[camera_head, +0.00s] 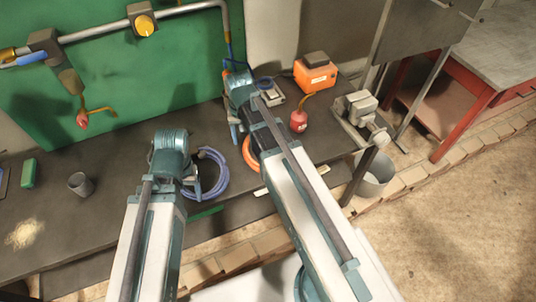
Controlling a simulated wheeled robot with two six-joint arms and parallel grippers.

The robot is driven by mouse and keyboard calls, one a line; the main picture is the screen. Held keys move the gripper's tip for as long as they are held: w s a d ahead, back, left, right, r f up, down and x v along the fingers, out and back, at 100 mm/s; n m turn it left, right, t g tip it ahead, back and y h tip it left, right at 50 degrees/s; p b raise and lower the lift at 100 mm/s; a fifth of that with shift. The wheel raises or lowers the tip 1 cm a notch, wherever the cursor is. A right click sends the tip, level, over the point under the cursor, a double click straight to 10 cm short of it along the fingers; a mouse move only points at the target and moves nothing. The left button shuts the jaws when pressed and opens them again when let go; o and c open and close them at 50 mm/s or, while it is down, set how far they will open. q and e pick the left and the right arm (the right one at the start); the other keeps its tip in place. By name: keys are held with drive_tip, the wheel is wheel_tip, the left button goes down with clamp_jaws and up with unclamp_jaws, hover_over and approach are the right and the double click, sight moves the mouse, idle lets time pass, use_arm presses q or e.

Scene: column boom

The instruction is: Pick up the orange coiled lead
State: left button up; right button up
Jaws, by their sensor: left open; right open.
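The orange coiled lead (249,154) lies on the dark bench top. Only a curved part of it shows, because my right arm covers the rest. My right gripper (234,130) is beyond the lead, towards the green back panel, open and apparently empty; its wrist hides much of it. My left gripper (191,182) is to the left of the orange lead, beside a blue-purple coiled lead (221,178). It is open, and I cannot tell whether it touches that coil.
A grey cup (80,184) and green block (29,172) stand at left. An orange box (316,75), red weight-like object (299,121) and grey vice-like machine (355,105) are at right. A pipe (185,9) crosses the green panel (120,75).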

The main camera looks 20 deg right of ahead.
sight(246, 147)
use_arm(q)
wheel_tip(246, 147, down, 5)
drive_tip(key=b, duration=0.5)
drive_tip(key=shift+f, duration=0.2)
use_arm(e)
drive_tip(key=f, duration=0.5)
drive_tip(key=shift+w+d+f, duration=0.2)
drive_tip(key=shift+w, duration=0.1)
use_arm(q)
drive_tip(key=shift+r, duration=0.1)
use_arm(e)
drive_tip(key=shift+r, duration=0.1)
drive_tip(key=shift+c, duration=0.2)
clamp_jaws()
